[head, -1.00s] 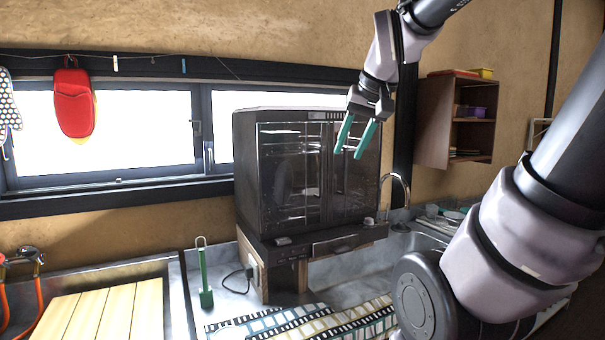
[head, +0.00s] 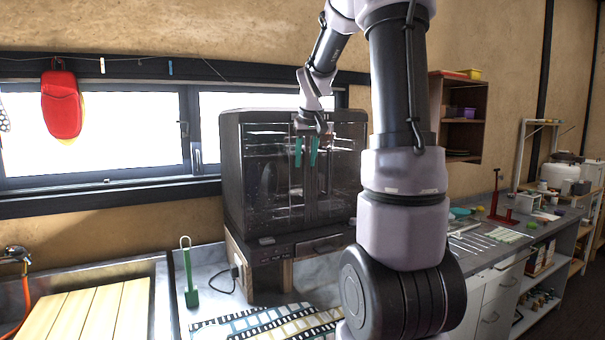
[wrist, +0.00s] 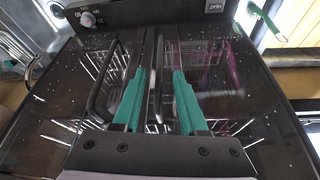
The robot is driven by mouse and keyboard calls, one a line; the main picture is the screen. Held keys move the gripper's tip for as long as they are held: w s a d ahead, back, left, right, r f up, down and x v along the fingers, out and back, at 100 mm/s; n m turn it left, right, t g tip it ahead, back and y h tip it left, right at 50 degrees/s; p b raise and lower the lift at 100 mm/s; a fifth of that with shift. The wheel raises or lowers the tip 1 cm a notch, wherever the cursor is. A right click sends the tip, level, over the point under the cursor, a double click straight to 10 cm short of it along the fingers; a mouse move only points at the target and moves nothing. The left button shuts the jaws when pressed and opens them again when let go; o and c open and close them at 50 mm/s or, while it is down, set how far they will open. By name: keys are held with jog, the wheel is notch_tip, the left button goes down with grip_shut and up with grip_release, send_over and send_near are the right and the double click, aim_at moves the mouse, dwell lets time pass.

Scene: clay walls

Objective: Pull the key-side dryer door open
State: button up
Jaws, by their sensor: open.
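The dryer (head: 245,190) is a dark cabinet with two glazed doors, which look closed. Its left door (head: 270,205) and right door (head: 343,185) meet near the middle. In the wrist view the dryer is upside down, with dark upright bars (wrist: 157,60) at the middle and a dark bar handle (wrist: 100,85) on the left. My gripper (head: 306,162) is open, with teal fingers pointing down in front of the doors' meeting line. In the wrist view its fingertips (wrist: 158,76) lie either side of the central bars; contact cannot be told. I see no key.
A control strip with a round knob (wrist: 88,19) runs below the doors. A green brush (head: 190,275) stands left of the dryer, and a patterned mat (head: 265,325) lies in front. A wall shelf (head: 462,115) and a cluttered counter (head: 490,240) are to the right.

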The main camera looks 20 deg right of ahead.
aim_at(304, 168)
jog(key=x, duration=0.5)
grip_shut()
dwell(1.4)
